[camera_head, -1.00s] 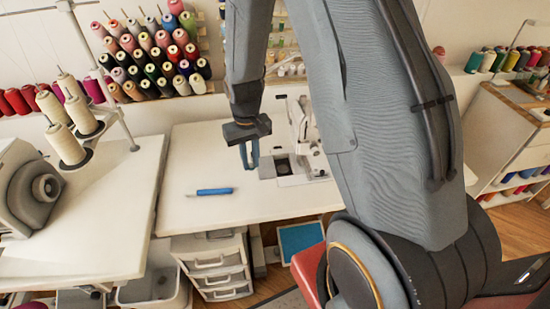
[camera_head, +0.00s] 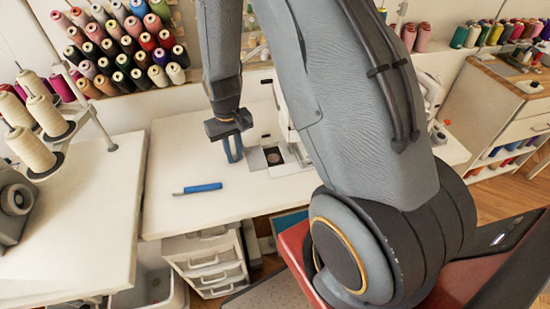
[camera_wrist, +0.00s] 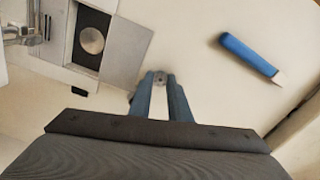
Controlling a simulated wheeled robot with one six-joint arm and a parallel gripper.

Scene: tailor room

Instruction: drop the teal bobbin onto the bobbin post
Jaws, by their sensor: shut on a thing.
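My gripper (camera_head: 233,158) hangs above the white sewing table, left of the sewing machine's bed opening (camera_head: 273,157). In the wrist view its two blue-grey fingers (camera_wrist: 160,80) point down and are shut on a small greyish piece (camera_wrist: 161,78), taken to be the bobbin. It is mostly hidden by the fingers and its teal colour cannot be made out. In the wrist view a round silvery disc (camera_wrist: 92,40) sits in the dark bed opening, up and left of the fingertips. I cannot make out a distinct bobbin post there.
A blue-handled tool (camera_head: 198,188) lies on the table (camera_head: 180,150), left of my gripper; it also shows in the wrist view (camera_wrist: 250,55). My arm hides much of the sewing machine. Thread cones (camera_head: 130,50) stand on a rack behind. The table's front left is clear.

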